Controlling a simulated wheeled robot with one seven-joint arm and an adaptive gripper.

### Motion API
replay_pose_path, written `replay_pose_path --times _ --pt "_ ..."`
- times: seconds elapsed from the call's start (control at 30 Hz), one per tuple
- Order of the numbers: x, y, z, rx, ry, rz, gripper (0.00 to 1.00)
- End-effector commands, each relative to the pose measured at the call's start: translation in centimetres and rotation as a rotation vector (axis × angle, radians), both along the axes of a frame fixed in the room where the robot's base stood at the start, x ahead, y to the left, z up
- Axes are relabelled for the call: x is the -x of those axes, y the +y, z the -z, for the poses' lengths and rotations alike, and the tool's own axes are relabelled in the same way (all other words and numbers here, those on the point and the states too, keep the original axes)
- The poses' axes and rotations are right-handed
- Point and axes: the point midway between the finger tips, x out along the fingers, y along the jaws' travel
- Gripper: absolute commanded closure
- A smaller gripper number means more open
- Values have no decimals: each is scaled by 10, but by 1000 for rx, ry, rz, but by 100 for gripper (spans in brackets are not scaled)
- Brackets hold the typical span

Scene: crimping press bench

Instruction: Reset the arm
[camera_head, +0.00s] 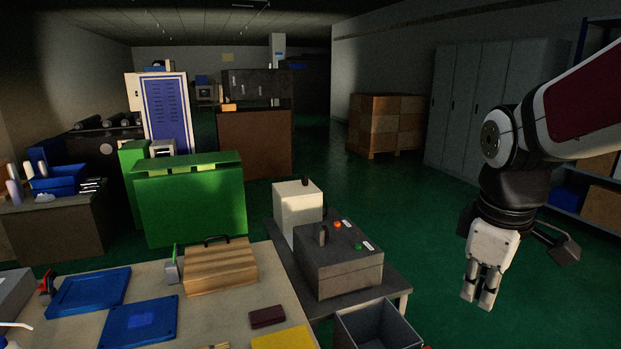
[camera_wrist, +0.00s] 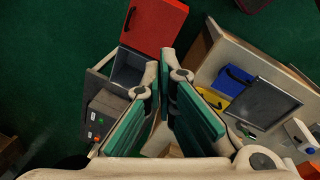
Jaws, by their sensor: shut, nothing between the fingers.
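My gripper (camera_head: 479,298) hangs at the right in the head view, pointing down over the green floor. Its fingers are together and hold nothing. In the wrist view, my gripper (camera_wrist: 167,75) shows its green finger pads in the middle. A dark grey press-like machine (camera_head: 338,272) with red and green buttons stands on a low bench (camera_head: 400,281), left of my gripper and apart from it. The machine (camera_wrist: 103,112) also shows at the left in the wrist view.
A worktable (camera_head: 230,312) at the front left holds blue trays (camera_head: 90,291) and a wooden box (camera_head: 220,266). A grey open bin (camera_head: 372,328) stands at the bottom. A red case (camera_wrist: 154,22) lies beyond the fingers. Grey lockers (camera_head: 480,105) stand behind. Open floor surrounds my gripper.

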Motion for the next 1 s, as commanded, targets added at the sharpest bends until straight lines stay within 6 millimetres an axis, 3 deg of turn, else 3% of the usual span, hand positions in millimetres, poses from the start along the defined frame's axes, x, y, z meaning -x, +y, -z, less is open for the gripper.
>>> replay_pose_path --times 0.2,0.5,0.7,1.0 --pt "64 29 -22 -74 -127 301 100" --pt "131 51 -20 -237 -233 643 100" --pt "144 55 -16 -284 -247 723 100" --pt "144 55 -16 -284 -247 723 100"
